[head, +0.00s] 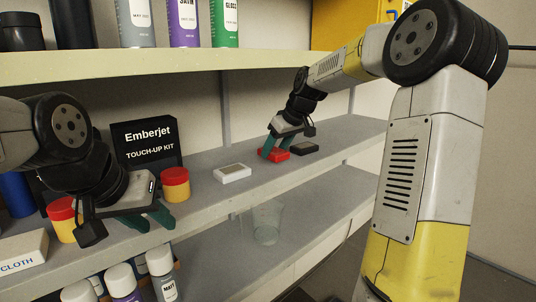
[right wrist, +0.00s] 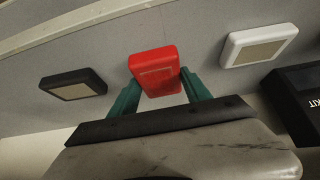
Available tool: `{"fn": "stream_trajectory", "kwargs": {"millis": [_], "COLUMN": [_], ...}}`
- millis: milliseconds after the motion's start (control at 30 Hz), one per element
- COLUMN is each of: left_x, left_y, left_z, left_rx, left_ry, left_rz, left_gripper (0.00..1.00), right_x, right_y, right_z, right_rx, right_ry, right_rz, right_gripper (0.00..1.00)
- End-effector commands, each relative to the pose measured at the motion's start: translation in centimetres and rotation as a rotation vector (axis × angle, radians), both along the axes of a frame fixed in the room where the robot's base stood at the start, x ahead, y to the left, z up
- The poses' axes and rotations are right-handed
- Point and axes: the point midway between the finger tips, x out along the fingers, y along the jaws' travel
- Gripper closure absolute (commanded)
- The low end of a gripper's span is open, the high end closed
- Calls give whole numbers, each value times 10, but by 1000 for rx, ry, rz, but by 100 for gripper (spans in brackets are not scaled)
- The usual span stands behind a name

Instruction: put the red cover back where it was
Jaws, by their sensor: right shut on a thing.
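The red cover (head: 278,155) is a small flat block on the middle shelf, between a white cover (head: 232,173) and a black cover (head: 304,148). My right gripper (head: 272,149) is shut on the red cover, its green fingers on either side. In the right wrist view the red cover (right wrist: 155,72) sits between the fingertips (right wrist: 158,88), with the black cover (right wrist: 73,84) to the left and the white cover (right wrist: 259,45) to the right. Whether the red cover touches the shelf is unclear. My left gripper (head: 146,222) is over the shelf's front edge at left, fingers apart, with nothing seen between them.
A black Emberjet touch-up kit box (head: 147,146) stands behind red-lidded yellow jars (head: 175,185). A cloth box (head: 22,250) is at far left. Bottles and a clear beaker (head: 267,222) are on the lower shelf (head: 300,225). Spray cans (head: 183,22) stand on the upper shelf.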

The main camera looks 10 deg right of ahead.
Motion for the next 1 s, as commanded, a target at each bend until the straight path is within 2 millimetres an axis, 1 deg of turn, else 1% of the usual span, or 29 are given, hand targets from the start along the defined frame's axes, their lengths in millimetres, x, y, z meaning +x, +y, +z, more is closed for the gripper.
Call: {"fn": "stream_trajectory", "kwargs": {"millis": [33, 100, 467, 500, 567, 600, 900, 1000], "left_x": [0, 0, 0, 0, 0, 0, 0, 0], "left_y": [0, 0, 0, 0, 0, 0, 0, 0], "left_z": [0, 0, 0, 0, 0, 0, 0, 0], "left_rx": [0, 0, 0, 0, 0, 0, 0, 0], "left_ry": [0, 0, 0, 0, 0, 0, 0, 0], "left_rz": [0, 0, 0, 0, 0, 0, 0, 0], "left_gripper": [64, 64, 64, 64, 64, 64, 64, 64], "right_x": [0, 0, 0, 0, 0, 0, 0, -1], "right_y": [0, 0, 0, 0, 0, 0, 0, 0], "right_z": [-9, -16, -21, -22, -21, -21, -21, -16], "right_rx": [1, 1, 1, 0, 0, 0, 0, 0], "right_ry": [2, -2, -3, -2, -2, -2, -2, -3], "right_rz": [0, 0, -1, -1, -1, -1, -1, -1], "right_gripper": [100, 100, 100, 42, 30, 22, 22, 22]}}
